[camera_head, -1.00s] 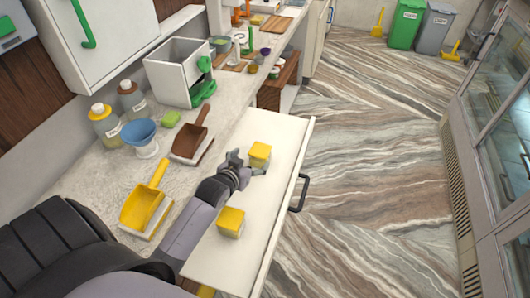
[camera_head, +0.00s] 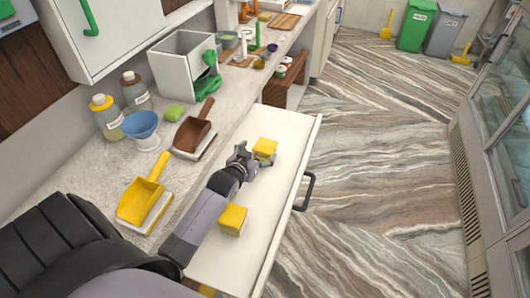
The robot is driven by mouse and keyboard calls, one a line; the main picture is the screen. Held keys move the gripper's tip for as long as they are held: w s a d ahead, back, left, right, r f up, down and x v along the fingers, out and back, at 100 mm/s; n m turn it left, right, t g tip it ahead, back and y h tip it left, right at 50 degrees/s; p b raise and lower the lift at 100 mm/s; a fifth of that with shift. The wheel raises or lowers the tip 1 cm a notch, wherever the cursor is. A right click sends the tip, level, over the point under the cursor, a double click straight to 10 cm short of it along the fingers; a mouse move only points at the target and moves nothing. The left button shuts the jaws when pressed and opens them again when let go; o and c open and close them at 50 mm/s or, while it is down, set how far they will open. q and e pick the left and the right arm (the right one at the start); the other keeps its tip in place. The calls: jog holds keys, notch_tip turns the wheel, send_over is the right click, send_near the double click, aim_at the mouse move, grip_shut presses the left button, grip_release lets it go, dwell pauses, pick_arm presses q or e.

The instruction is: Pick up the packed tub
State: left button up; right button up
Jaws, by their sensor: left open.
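Two small tubs with yellow tops and pale lower sides are on the white open drawer. The far tub (camera_head: 265,147) is right at my left gripper (camera_head: 252,160). The near tub (camera_head: 232,219) stands apart, beside my left forearm. My left gripper is open, its fingers at the near side of the far tub; I cannot tell whether they touch it. The far tub looks slightly tilted. Which of the two is the packed tub cannot be told. My right gripper is out of view.
The drawer (camera_head: 290,128) has a dark handle (camera_head: 307,190) on its right front. The counter at left holds a yellow scoop (camera_head: 138,202), a brown scoop (camera_head: 193,133), a blue funnel (camera_head: 141,125) and bottles (camera_head: 106,118). The marble-patterned floor at right is clear.

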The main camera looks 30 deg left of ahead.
aim_at(264, 149)
pick_arm(q)
jog(key=shift+d+p+x, duration=0.2)
jog(key=shift+x, duration=1.05)
jog(key=shift+d+p+x, duration=0.15)
jog(key=shift+d+x, duration=0.1)
jog(key=shift+x, duration=1)
jog(key=shift+f, duration=0.1)
jog(key=shift+c, duration=0.3)
jog(key=c, duration=1.2)
jog(key=shift+c, duration=0.2)
